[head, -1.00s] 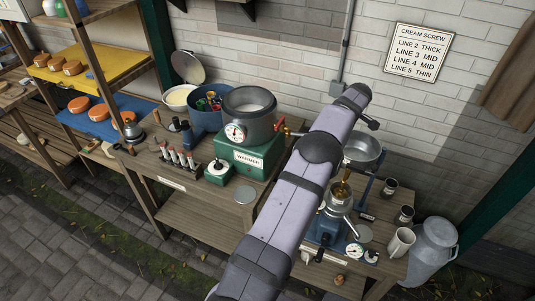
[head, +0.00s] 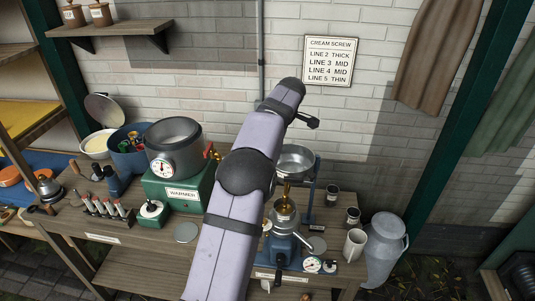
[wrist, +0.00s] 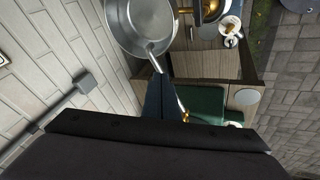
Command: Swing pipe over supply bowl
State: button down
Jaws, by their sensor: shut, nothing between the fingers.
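A steel supply bowl (head: 295,160) sits on a blue stand behind the brass-topped separator. A brass fitting with a red part (head: 213,152) is on the right side of the warmer (head: 180,197). It is partly behind my arm, and I cannot make out a whole pipe there. My gripper (head: 313,122), dark and shut, is above and behind the bowl near the wall, holding nothing. Its dark body crosses the bottom of the wrist view.
A steel pot (head: 173,148) with a gauge stands on the warmer. The blue separator (head: 284,240) is in front of the bowl. The brick wall is close behind.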

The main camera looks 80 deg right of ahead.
jog(key=shift+s+a+r, duration=0.2)
jog(key=shift+s+r, duration=0.15)
jog(key=shift+r, duration=0.45)
jog(key=shift+s+a+r, duration=0.25)
jog(key=shift+s+r, duration=0.15)
jog(key=shift+r, duration=0.4)
jog(key=shift+s+a+r, duration=0.2)
jog(key=shift+s+r, duration=0.15)
jog(key=shift+r, duration=0.45)
jog(key=s+d+f+m+g+h+b, duration=0.45)
jog(key=d+f+h+b, duration=0.4)
jog(key=f, duration=0.25)
jog(key=w+a+f+m+t+h+b, duration=0.2)
jog(key=w+a+m+t+h+b, duration=0.15)
jog(key=a, duration=0.65)
jog(key=w+a+f+m+t+h+b, duration=0.25)
jog(key=a+t+b, duration=0.2)
jog(key=a, duration=0.45)
jog(key=f+p+x, duration=0.1)
jog(key=p+x, duration=0.1)
jog(key=x, duration=0.4)
jog(key=f+p+x, duration=0.1)
jog(key=p+x, duration=0.1)
jog(key=x, duration=0.5)
jog(key=shift+d, duration=0.3)
